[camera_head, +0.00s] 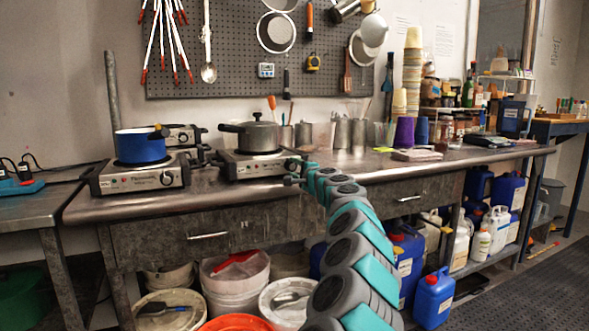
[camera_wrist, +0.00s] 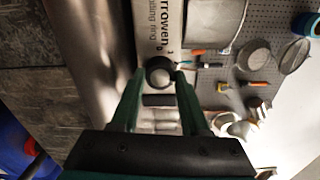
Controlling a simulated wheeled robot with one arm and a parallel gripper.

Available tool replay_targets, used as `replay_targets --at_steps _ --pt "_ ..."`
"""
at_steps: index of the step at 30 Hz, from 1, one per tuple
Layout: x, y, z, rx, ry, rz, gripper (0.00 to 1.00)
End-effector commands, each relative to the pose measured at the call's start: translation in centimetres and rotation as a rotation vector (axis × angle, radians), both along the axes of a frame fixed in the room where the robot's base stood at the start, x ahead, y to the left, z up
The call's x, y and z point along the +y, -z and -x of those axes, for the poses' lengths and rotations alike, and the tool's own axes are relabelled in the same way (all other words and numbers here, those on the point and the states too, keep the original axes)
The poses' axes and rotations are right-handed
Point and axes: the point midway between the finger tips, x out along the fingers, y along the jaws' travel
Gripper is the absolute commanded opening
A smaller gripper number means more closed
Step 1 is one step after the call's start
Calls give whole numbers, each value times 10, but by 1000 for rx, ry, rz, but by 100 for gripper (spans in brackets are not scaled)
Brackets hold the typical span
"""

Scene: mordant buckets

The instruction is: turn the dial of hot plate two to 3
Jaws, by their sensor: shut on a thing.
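My gripper (camera_head: 293,177) is at the front right of a silver hot plate (camera_head: 252,170) on the steel bench. In the wrist view my green fingers (camera_wrist: 159,75) are closed on both sides of a round dial (camera_wrist: 158,66) with a black rim and grey face. The dial sits on the hot plate's light front panel (camera_wrist: 160,25), which has dark lettering. The dial's setting marks cannot be read. A grey lidded pot (camera_head: 258,136) stands on this hot plate. Which number the hot plate bears cannot be seen.
Another hot plate (camera_head: 140,180) with a blue pot (camera_head: 138,147) stands to the left, and one more (camera_head: 183,135) is behind it. Metal cups (camera_head: 350,133) stand right of the grey pot. Buckets (camera_head: 235,283) fill the space under the bench.

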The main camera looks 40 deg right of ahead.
Motion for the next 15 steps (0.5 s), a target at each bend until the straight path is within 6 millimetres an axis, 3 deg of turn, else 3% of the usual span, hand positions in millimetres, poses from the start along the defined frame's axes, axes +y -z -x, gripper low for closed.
replay_targets --at_steps 8,9,15 --pt "-2 1 1 0 3 0 0" --pt "-2 1 1 0 3 0 48" --pt "-1 0 0 0 1 1 71"
